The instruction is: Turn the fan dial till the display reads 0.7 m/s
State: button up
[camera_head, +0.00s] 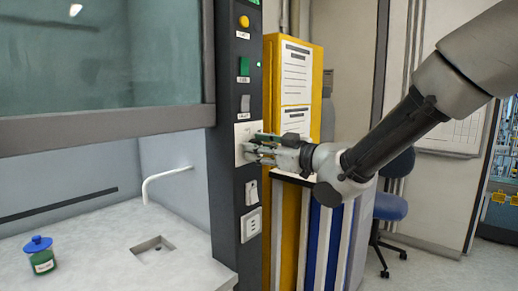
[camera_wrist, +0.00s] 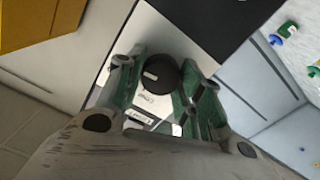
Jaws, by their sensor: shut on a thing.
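The fan dial (camera_wrist: 158,72) is a round black knob with a pale mark, on a white plate (camera_head: 241,131) on the dark post of the fume hood. My gripper (camera_head: 250,147) reaches the plate from the right. In the wrist view my gripper (camera_wrist: 162,86) has its green-grey fingers on either side of the knob, shut on it. In the head view the fingers hide the knob.
A yellow cabinet (camera_head: 268,80) with paper sheets stands just right of the post. Sockets (camera_head: 251,222) sit below the plate. The hood's sash (camera_head: 100,122), a white tap (camera_head: 165,181) and a blue-lidded green jar (camera_head: 39,254) are left. A blue chair (camera_head: 389,206) stands behind my arm.

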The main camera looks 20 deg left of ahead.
jog(key=shift+m, duration=0.8)
jog(key=o, duration=1)
jog(key=shift+d, duration=0.1)
jog(key=v, duration=1.2)
jog(key=shift+f, duration=0.15)
